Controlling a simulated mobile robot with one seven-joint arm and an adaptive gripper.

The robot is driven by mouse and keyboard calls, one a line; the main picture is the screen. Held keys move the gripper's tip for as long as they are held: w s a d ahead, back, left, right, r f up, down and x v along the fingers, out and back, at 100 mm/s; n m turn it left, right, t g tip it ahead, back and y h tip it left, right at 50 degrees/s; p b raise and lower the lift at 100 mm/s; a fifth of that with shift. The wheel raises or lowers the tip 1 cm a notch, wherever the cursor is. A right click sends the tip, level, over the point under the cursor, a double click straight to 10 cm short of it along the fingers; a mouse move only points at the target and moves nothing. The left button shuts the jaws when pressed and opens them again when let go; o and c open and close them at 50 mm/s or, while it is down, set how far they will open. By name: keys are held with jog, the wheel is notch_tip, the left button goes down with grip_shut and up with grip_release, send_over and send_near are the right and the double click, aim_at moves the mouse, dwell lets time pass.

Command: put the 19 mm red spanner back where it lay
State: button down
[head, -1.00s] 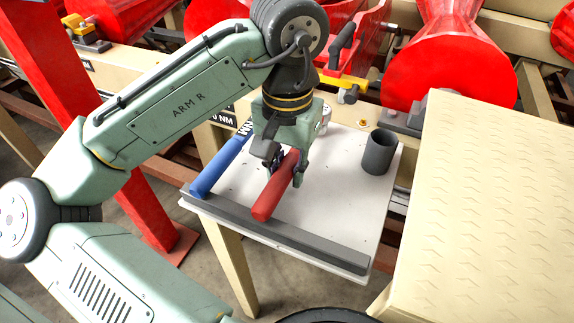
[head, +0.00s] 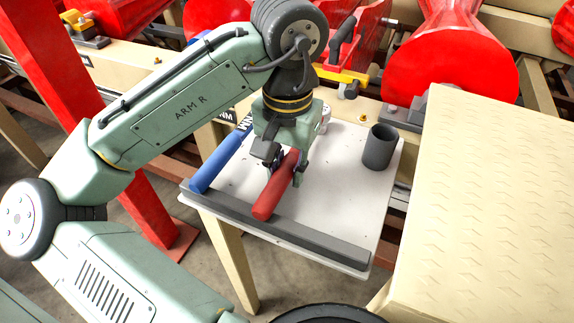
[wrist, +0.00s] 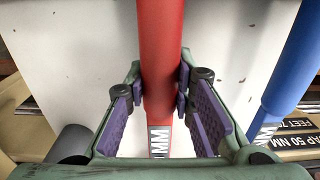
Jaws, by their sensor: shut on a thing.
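The red spanner (head: 275,186) has a thick red handle and lies across the white table, its near end by the grey front bar. My gripper (head: 283,172) points down over the table and is shut on the red handle. In the wrist view the red spanner (wrist: 160,60) runs between both finger pads of my gripper (wrist: 160,100), with a white label ending in "MM" below them. The number on the label is hidden. I cannot tell whether the handle touches the table.
A blue-handled tool (head: 221,163) lies left of the red one; it is at the right in the wrist view (wrist: 295,55). A dark grey cup (head: 380,147) stands at the table's right. A grey bar (head: 285,230) edges the white table (head: 335,195). A cream panel (head: 490,210) is further right.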

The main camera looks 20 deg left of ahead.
jog(key=c, duration=1.3)
grip_release()
jog(key=shift+r, duration=0.1)
notch_tip(320, 180, up, 8)
jog(key=p, duration=0.8)
